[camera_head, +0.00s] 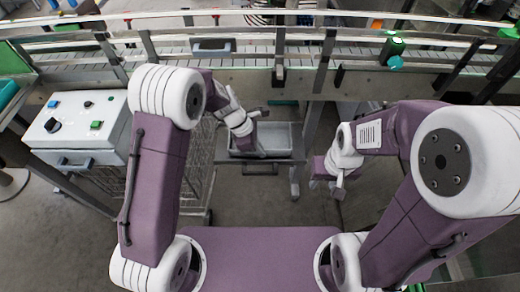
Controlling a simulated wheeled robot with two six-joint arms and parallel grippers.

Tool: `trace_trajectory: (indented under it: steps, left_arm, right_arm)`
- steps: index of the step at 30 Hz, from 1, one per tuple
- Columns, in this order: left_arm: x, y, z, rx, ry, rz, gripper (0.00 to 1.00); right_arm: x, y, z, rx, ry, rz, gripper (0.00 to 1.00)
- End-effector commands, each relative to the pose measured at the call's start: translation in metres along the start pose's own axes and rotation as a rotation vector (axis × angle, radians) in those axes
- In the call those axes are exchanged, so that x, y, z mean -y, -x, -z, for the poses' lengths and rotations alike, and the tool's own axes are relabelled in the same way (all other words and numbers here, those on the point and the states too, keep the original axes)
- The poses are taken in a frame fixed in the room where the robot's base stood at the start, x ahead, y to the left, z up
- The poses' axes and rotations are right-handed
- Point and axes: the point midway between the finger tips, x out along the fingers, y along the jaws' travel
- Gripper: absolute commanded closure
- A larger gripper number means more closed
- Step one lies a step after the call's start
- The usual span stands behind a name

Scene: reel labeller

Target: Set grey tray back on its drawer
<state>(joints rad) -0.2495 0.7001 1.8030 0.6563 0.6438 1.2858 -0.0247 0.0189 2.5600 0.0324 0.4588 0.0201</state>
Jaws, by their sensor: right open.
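A grey tray (282,141) sits low under the conveyor, in the middle of the head view. A dark bar and frame (262,173), perhaps part of the drawer, show just in front of it. I cannot tell how the tray rests on the drawer. My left gripper (258,113) is over the tray's back left part, and its wrist hides the tray's left side. Its fingers are too small to tell whether they are open or touch the tray. My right gripper (337,188) is open, in the air to the right of the tray and apart from it.
A conveyor (255,72) with rails runs across the back above the tray. A white control box (75,125) with buttons and a knob stands at the left. A wire mesh cage (200,165) is left of the tray. Grey floor shows in front of the tray.

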Motion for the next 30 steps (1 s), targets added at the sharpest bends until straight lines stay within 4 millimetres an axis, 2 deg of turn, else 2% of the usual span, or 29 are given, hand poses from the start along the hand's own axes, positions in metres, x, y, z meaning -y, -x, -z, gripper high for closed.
trace_trajectory:
  steps: [1, 2, 11, 14, 24, 30]
  left_arm:
    - [0.0, -0.002, 0.001, 0.0, 0.0, 0.0, 1.0]
    - [0.0, -0.001, 0.001, 0.0, 0.0, 0.0, 0.87]
    - [0.0, -0.001, 0.0, 0.0, 0.0, 0.0, 0.87]
    - [-0.001, 0.008, -0.002, 0.001, 0.001, -0.002, 0.87]
    - [-0.001, 0.092, -0.002, 0.001, 0.0, -0.005, 0.87]
    - [-0.001, 0.119, -0.001, 0.001, 0.001, -0.002, 0.87]
  right_arm:
    - [0.0, -0.002, 0.0, 0.0, 0.0, 0.0, 0.58]
    - [0.0, -0.001, 0.0, 0.0, 0.0, 0.0, 0.58]
    - [0.0, 0.0, 0.0, 0.0, 0.0, 0.0, 0.58]
    - [0.0, 0.003, 0.0, 0.0, 0.0, 0.0, 0.58]
    - [0.0, 0.012, 0.001, 0.0, 0.0, 0.0, 0.58]
    - [0.0, 0.013, 0.001, 0.0, 0.0, 0.0, 0.58]
